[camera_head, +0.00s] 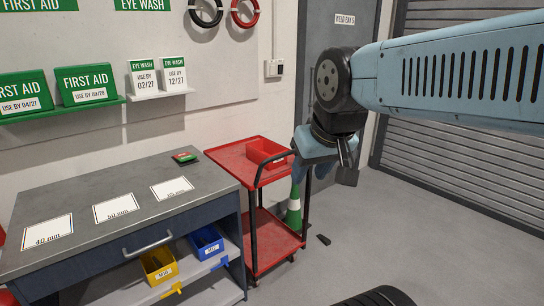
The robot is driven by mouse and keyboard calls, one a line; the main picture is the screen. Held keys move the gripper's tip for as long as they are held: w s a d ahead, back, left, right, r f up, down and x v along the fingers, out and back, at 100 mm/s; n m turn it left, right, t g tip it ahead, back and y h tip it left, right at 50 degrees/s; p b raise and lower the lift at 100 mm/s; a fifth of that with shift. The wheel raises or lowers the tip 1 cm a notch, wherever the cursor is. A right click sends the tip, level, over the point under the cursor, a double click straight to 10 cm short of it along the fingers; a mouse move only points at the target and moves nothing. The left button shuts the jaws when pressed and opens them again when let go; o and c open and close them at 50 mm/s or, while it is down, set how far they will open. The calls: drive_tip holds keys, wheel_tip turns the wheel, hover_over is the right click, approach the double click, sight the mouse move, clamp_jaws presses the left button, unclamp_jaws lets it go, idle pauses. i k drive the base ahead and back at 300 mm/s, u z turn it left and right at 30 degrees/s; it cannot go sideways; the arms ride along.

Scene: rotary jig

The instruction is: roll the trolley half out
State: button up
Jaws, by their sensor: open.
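The trolley (272,233) is a red two-shelf cart with dark posts and a dark handle bar at its front end. It stands against the wall, just right of the workbench. A red bin (268,152) with a white label sits on its top shelf. My gripper (346,172) hangs to the right of the trolley's top, pointing down, open and apparently empty. My blue wrist partly overlaps the view of the trolley's right side. I cannot tell the exact depth between gripper and handle.
The grey workbench (130,235) holds three size cards. Yellow (159,265) and blue (206,241) bins sit on its lower shelf. A small dark block (324,239) lies on the floor. Open floor lies right of it.

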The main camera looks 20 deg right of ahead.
sight(267, 240)
drive_tip(key=u, duration=0.1)
drive_tip(key=i, duration=1)
drive_tip(key=z, duration=0.1)
